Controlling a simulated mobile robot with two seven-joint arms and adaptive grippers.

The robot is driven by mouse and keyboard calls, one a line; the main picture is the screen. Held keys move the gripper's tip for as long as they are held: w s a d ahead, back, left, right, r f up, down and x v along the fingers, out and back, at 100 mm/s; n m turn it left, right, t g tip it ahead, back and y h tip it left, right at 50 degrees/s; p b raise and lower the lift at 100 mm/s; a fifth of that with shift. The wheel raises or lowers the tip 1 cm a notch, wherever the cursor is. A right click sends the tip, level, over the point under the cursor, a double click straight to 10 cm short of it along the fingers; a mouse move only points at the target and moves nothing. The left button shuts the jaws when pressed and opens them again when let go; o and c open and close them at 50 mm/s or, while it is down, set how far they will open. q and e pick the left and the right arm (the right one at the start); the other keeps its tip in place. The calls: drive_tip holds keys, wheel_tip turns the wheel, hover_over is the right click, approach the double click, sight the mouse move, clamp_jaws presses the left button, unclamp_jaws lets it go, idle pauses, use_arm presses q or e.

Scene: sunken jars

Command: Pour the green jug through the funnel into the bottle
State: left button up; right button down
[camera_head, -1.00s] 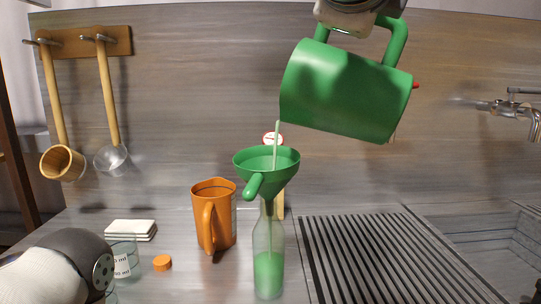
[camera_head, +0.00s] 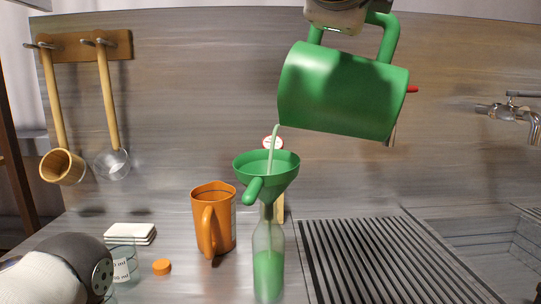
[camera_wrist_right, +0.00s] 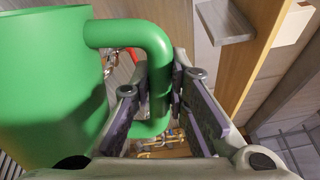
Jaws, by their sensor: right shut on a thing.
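The green jug (camera_head: 345,90) is tilted high above the counter, its mouth to the left. A pale green stream runs from its lip into the green funnel (camera_head: 268,165). The funnel sits in the neck of the clear bottle (camera_head: 269,240). Green liquid (camera_head: 268,274) fills the bottle's lower part. My right gripper (camera_wrist_right: 158,100) is shut on the jug's handle (camera_wrist_right: 150,45); in the head view the gripper is mostly cut off at the top edge. My left arm shows at lower left in the head view, but its gripper fingers are not visible.
An orange jug (camera_head: 213,220) stands left of the bottle. A glass beaker (camera_head: 124,265), an orange cap (camera_head: 161,267) and white coasters (camera_head: 130,233) lie further left. A ribbed drainboard (camera_head: 380,262) is right. Two ladles (camera_head: 110,100) hang on the wall.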

drive_tip(key=shift+a+r, duration=0.2)
drive_tip(key=shift+a, duration=0.05)
idle(0.3)
idle(0.6)
